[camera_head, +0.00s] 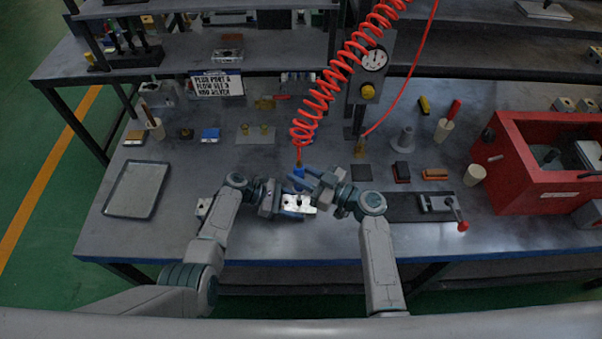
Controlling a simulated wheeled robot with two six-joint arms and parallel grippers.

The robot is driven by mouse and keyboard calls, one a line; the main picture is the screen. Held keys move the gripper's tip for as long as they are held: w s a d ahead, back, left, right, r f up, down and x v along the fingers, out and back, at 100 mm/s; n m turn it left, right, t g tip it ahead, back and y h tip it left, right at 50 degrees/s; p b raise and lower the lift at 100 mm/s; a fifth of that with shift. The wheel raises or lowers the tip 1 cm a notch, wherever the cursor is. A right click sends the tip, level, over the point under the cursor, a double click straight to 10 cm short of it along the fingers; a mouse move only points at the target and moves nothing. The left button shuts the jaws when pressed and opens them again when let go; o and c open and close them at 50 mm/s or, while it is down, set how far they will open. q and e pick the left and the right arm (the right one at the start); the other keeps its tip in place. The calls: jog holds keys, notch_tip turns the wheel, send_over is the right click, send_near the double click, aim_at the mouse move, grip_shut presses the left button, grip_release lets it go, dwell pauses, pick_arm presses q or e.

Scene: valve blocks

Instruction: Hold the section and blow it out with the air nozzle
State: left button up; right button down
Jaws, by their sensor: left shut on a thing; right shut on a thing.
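The section, a small silvery valve block with dark holes (302,203), is at the middle of the bench near its front. My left gripper (289,204) comes from the left and is shut on the section, covering its left side. The air nozzle (299,175), with a blue body, hangs at the lower end of the red coiled hose (318,97). My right gripper (306,180) is shut on the nozzle, just above and behind the section in the picture. The nozzle's tip is hidden or too small to make out, so I cannot tell whether it touches the section.
A red box (545,195) stands at the right. A clamp with a red-knobbed handle (440,204) sits on a dark mat right of my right arm. An empty grey tray (136,190) lies at the left. A post with a gauge (374,60) stands behind. Bench between tray and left arm is mostly clear.

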jog(key=shift+f, duration=0.35)
dwell(1.2)
jog(key=shift+r, duration=0.1)
dwell(0.6)
jog(key=shift+r, duration=3.7)
pick_arm(q)
jog(key=o, duration=1.4)
jog(key=shift+a, duration=0.1)
jog(key=v, duration=1.2)
jog(key=shift+s, duration=0.1)
pick_arm(e)
jog(key=shift+f, duration=0.1)
